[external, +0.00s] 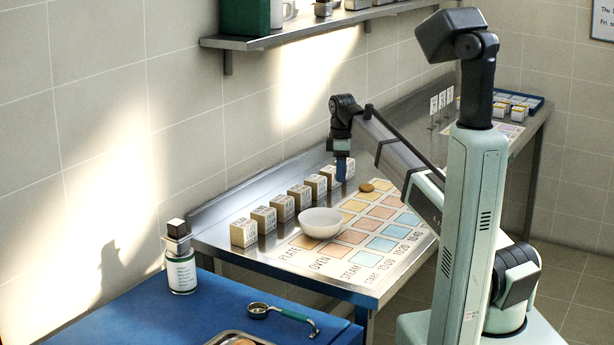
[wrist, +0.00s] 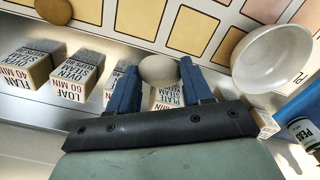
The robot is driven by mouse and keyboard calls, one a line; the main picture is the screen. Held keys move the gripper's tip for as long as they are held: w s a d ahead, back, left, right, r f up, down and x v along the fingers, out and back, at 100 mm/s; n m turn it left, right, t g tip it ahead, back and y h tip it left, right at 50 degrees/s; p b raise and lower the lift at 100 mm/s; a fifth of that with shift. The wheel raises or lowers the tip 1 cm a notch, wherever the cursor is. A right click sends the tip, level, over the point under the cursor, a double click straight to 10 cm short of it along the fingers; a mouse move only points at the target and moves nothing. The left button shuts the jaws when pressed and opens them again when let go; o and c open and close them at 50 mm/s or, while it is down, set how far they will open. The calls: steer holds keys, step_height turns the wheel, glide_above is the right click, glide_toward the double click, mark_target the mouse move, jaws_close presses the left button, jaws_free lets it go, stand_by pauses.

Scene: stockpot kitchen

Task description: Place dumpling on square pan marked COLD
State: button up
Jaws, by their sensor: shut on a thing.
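My gripper (external: 341,170) is above the steel counter, near the row of labelled boxes. In the wrist view, its two blue fingers (wrist: 158,85) are shut on a pale, rounded dumpling (wrist: 158,69). The dumpling cannot be made out in the external view. I can read no COLD mark in either view, so I cannot tell where that square pan is. A metal tray (external: 215,341) with a brown thing in it is cut off by the bottom edge of the external view.
A white bowl (external: 320,222) stands on the printed mat (external: 318,247); a brown round item (external: 367,187) lies farther back. Several labelled boxes (external: 283,207) line the wall side. A shelf (external: 290,37) hangs above.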

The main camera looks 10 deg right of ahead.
steer(key=s+a+r+n, duration=0.1)
steer(key=s+a, duration=0.1)
steer(key=a, duration=0.5)
steer(key=s+a+n, duration=0.1)
steer(key=s+a, duration=0.2)
steer(key=a, duration=0.3)
step_height(320, 180, up, 16)
steer(key=n, duration=1.4)
glide_above(176, 222)
steer(key=shift+f, duration=5.15)
steer(key=shift+f, duration=0.15)
steer(key=o, duration=1)
